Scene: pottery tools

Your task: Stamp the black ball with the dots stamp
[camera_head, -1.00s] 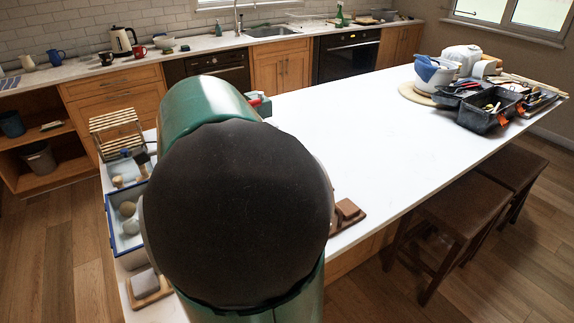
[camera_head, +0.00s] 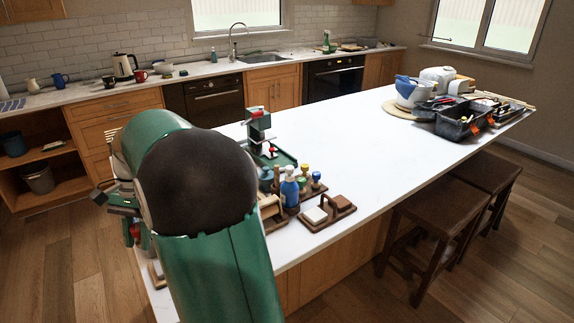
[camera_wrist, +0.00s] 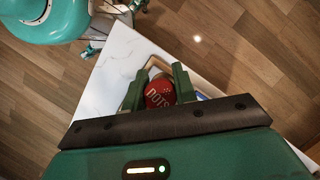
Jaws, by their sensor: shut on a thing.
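In the wrist view, my gripper (camera_wrist: 159,82) is shut on the dots stamp. The stamp's red top (camera_wrist: 160,94), lettered DOTS, shows between the two green fingers. It is over the corner area of the white counter, and its lower end is hidden. In the head view, part of my gripper shows at the left beside my large arm, with a red bit of the stamp (camera_head: 134,232) below it. I cannot make out the black ball in either current view; my arm covers much of the counter's left end.
Coloured-handled stamps (camera_head: 290,187) stand in a rack right of my arm, near a brown tray with blocks (camera_head: 328,212). A green device (camera_head: 259,127) stands behind. A light wooden edge (camera_wrist: 158,65) lies near the stamp. The counter's middle (camera_head: 350,130) is clear; a black toolbox (camera_head: 463,122) is far right.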

